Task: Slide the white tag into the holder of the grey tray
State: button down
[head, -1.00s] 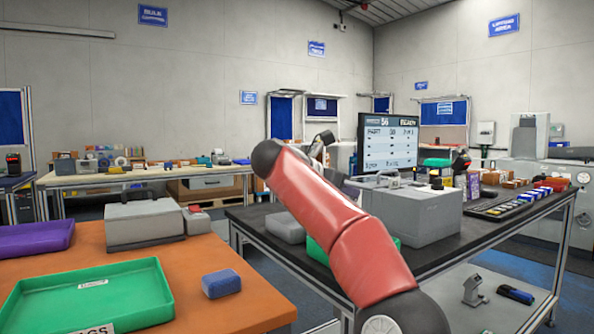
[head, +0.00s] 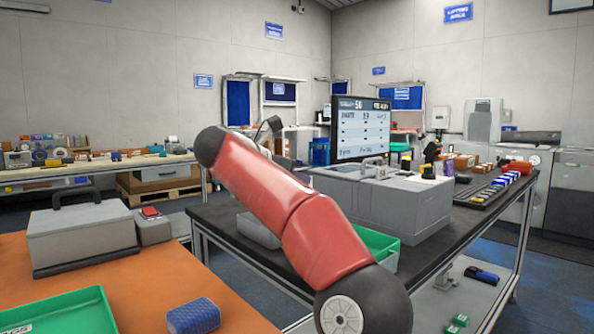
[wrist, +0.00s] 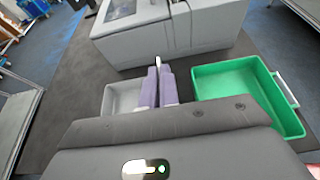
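My gripper (wrist: 158,72) shows in the wrist view with its two pale purple fingers close together. A small white piece, seemingly the white tag (wrist: 158,61), sticks out edge-on between the fingertips. The grey tray (wrist: 120,98) lies on the dark table, partly hidden behind the fingers. In the head view the grey tray (head: 257,231) is partly covered by my red arm. Its tag holder cannot be made out. My fingers are above the table, and their height over the tray cannot be told.
A green tray (wrist: 240,72) with a pale holder on its edge stands right of the grey tray. A large grey machine (wrist: 170,32) stands behind both. In the head view an orange table (head: 140,285) with a grey case (head: 83,237) is at the left. A monitor (head: 361,130) stands behind the machine.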

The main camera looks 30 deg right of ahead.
notch_tip(320, 180, down, 2)
jog(key=shift+f+b, duration=1.2)
jog(key=shift+b, duration=0.25)
jog(key=c, duration=1.6)
grip_release()
jog(key=v, duration=0.7)
jog(key=shift+a+r, duration=0.1)
jog(key=shift+a, duration=0.3)
